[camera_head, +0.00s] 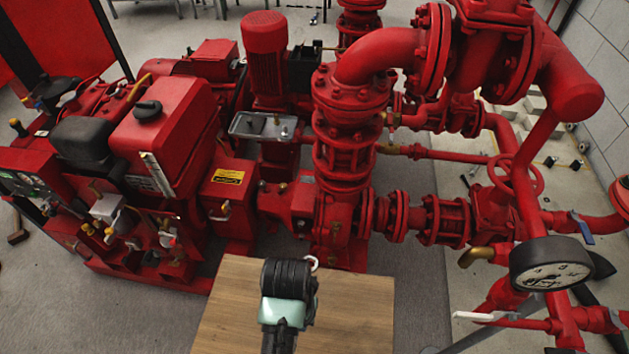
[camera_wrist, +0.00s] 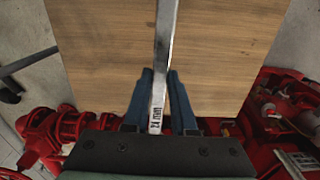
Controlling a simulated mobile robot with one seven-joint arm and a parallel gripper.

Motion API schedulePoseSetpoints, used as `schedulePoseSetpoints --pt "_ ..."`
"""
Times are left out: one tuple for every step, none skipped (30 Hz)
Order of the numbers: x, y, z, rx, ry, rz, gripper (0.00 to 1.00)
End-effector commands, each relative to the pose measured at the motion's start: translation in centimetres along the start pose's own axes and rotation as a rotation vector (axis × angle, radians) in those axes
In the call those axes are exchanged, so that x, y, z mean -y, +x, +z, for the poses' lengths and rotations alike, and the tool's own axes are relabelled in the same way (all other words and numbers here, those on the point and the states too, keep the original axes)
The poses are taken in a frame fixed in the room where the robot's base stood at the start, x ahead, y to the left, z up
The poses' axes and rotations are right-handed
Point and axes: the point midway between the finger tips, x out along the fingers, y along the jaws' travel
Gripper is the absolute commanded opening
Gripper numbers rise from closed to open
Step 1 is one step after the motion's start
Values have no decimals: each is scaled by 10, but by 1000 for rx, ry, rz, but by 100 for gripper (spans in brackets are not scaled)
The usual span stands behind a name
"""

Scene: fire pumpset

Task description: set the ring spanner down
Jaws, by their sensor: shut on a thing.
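My gripper (camera_wrist: 159,82) is shut on the ring spanner (camera_wrist: 164,40), a bare metal bar with "24 mm" marked near its end. The spanner runs up between the two blue fingers and out of the top of the wrist view. In the head view my gripper (camera_head: 289,280) is over the wooden table top (camera_head: 352,308). The pale ring end of the spanner (camera_head: 313,262) shows just beyond it; my arm hides the rest. The wooden top also fills the middle of the wrist view (camera_wrist: 105,45). I cannot tell whether the spanner touches the wood.
Red pump pipework (camera_head: 345,150) stands just behind the table, with a red engine (camera_head: 165,135) to the left. A pressure gauge (camera_head: 550,263) is at the right. The table top is bare on both sides of my gripper.

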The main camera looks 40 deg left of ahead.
Motion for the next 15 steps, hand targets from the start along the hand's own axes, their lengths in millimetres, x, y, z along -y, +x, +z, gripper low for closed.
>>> schedulePoseSetpoints --pt "7 4 0 -3 -18 0 0" --pt "9 5 1 -2 -25 0 0" --pt "12 8 2 0 -31 0 0" --pt "13 11 2 1 -35 0 0" --pt "14 16 2 1 -37 0 0" --pt "14 23 3 3 -38 1 0" --pt "14 29 3 2 -39 0 0" --pt "14 35 3 3 -38 0 0" --pt "14 42 2 2 -38 0 0" --pt "14 47 2 2 -38 0 0" --pt "14 52 2 1 -38 0 0" --pt "14 56 2 1 -37 0 0" --pt "14 59 2 1 -37 0 0" --pt "14 61 2 -1 -37 0 0" --pt "14 63 1 -2 -36 0 0"
